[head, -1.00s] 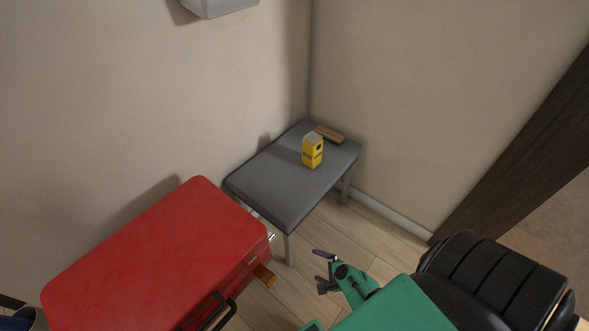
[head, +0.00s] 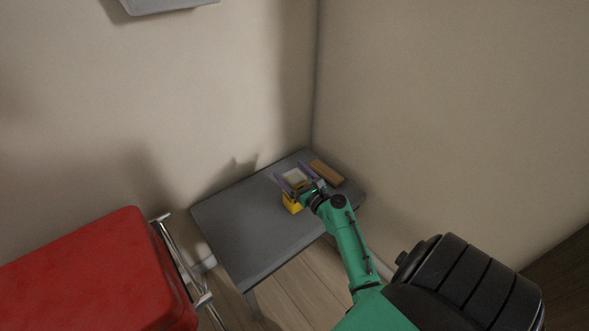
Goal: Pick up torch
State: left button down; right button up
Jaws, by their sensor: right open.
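A yellow, box-shaped item with a light top, which appears to be the torch (head: 292,205), stands on the grey bench (head: 240,232) near its far end. My right gripper (head: 294,177) is over it, with its fingers open, one on each side of its top. My right wrist hides part of the item, and I cannot tell whether the fingers touch it. My left gripper is out of view.
A brown wooden block (head: 327,172) lies on the bench close to my right gripper. Walls meet in a corner behind the bench. A red suitcase (head: 90,275) on a metal-framed stand (head: 178,255) is at the lower left. The bench's near part is clear.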

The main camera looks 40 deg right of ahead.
jog(key=shift+w+d+f, duration=0.1)
jog(key=shift+w, duration=0.8)
jog(key=shift+s, duration=0.1)
grip_shut()
